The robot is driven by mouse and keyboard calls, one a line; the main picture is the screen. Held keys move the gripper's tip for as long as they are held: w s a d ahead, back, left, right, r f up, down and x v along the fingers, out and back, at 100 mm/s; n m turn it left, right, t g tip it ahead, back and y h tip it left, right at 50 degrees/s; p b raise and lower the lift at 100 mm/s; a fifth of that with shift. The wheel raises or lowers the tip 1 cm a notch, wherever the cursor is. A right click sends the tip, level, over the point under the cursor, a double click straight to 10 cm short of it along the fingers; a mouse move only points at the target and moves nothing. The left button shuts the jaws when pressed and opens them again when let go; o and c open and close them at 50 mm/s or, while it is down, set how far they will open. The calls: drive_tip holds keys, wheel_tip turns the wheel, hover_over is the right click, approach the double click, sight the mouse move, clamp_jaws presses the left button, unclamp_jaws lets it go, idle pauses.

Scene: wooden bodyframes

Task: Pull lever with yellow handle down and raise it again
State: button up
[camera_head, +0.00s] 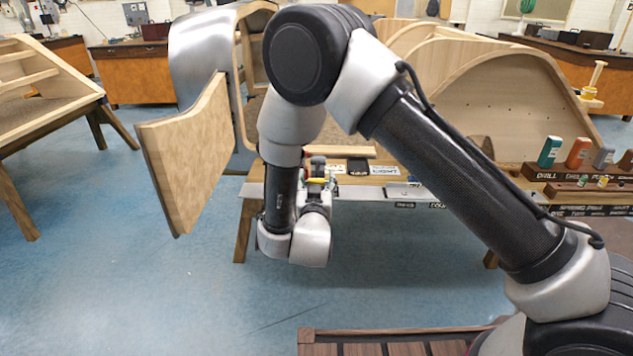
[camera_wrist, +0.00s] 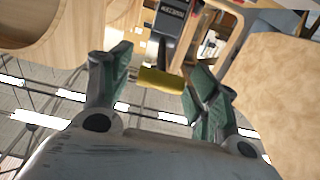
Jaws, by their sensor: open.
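The yellow handle (camera_wrist: 161,80) shows in the wrist view as a short bar, slightly tilted, below a dark lever body with white lettering (camera_wrist: 172,22). My gripper (camera_wrist: 162,72) is open, with one green-padded finger to the left of the handle and the other close to its right end. The handle appears between or just beyond the fingertips; I cannot tell its exact depth. No finger is closed on it. In the head view, a small yellow piece (camera_head: 317,181) shows beside my wrist, and my arm hides most of the gripper.
A wooden bodyframe stands on a bench behind my arm, with its open wooden door panel (camera_head: 188,155) at left. A tool rack with bottles (camera_head: 580,173) is at right. Another wooden frame (camera_head: 30,75) stands far left. Blue floor (camera_head: 150,290) in front is clear.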

sight(317, 175)
drive_tip(key=shift+w, duration=0.2)
clamp_jaws()
drive_tip(key=shift+w+r+g, duration=0.1)
drive_tip(key=shift+r+g, duration=0.5)
drive_tip(key=shift+r, duration=0.3)
drive_tip(key=w+r+g, duration=0.1)
drive_tip(key=r, duration=0.1)
drive_tip(key=w+r+g, duration=0.1)
drive_tip(key=g, duration=0.1)
drive_tip(key=w+r+g, duration=0.1)
drive_tip(key=r+g, duration=0.1)
drive_tip(key=shift+d+r, duration=0.1)
drive_tip(key=shift+r, duration=0.25)
drive_tip(key=w+r, duration=0.4)
drive_tip(key=w, duration=0.3)
drive_tip(key=shift+w+r, duration=0.25)
drive_tip(key=shift+r, duration=0.1)
drive_tip(key=shift+d, duration=0.1)
